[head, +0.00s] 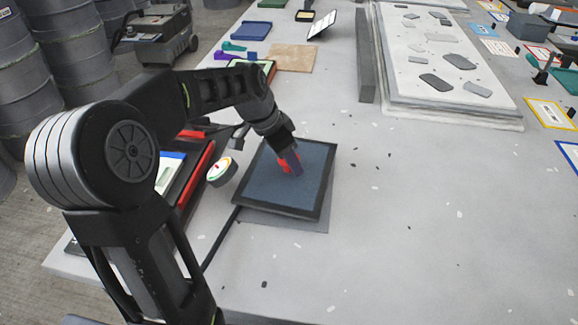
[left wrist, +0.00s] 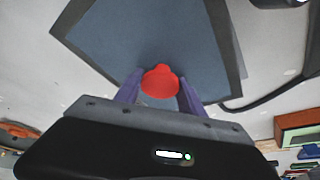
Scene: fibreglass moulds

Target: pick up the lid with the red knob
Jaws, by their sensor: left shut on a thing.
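The lid (head: 250,185) is a dark blue-grey square panel with a black rim, left of the middle of the table in the head view. It also shows in the left wrist view (left wrist: 150,35). Its red knob (left wrist: 160,80) stands up from the panel. My left gripper (head: 290,163) is over the panel, its purple fingers on both sides of the knob, shut on it. The lid lies askew over a flat grey shape (head: 285,220); I cannot tell whether there is a gap between them. My right gripper is not in view.
A round dial gauge (head: 221,171) is close to the lid's left side, with a black hose near it. A red-edged tray (head: 197,172) lies farther left. A large pale mould (head: 400,104) is at the back right. The table right of the lid is mostly clear.

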